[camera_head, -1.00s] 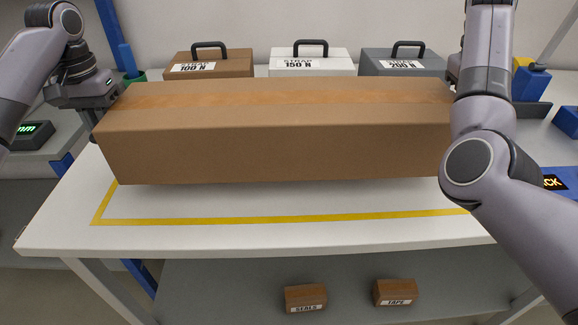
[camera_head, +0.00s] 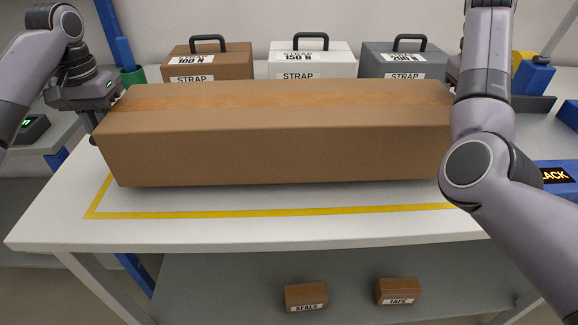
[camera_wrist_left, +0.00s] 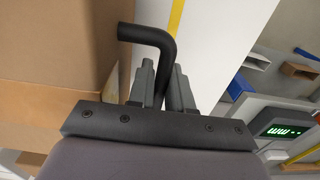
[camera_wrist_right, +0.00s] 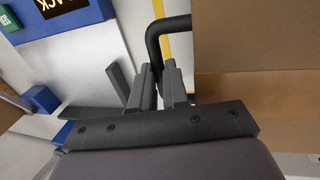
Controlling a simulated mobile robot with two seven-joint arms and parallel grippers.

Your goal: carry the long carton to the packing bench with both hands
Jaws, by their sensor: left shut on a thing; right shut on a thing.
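The long brown carton (camera_head: 280,150) lies level across the white packing bench (camera_head: 60,222), inside its yellow tape outline (camera_head: 270,214). A dark shadow runs along its lower front edge; I cannot tell whether it touches the top or hangs just above. My left gripper (camera_wrist_left: 160,82) is shut on the black bar handle (camera_wrist_left: 150,35) at the carton's left end. My right gripper (camera_wrist_right: 158,82) is shut on the matching handle (camera_wrist_right: 155,35) at the right end. In the head view my right forearm hides the right gripper and the carton's right end.
Behind the carton stand a brown case (camera_head: 208,60), a white case (camera_head: 312,60) and a grey case (camera_head: 403,60), all with handles. A blue unit with a lit display (camera_head: 555,175) is at the right. Small seals (camera_head: 306,296) and tape (camera_head: 398,291) boxes lie on the lower shelf.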

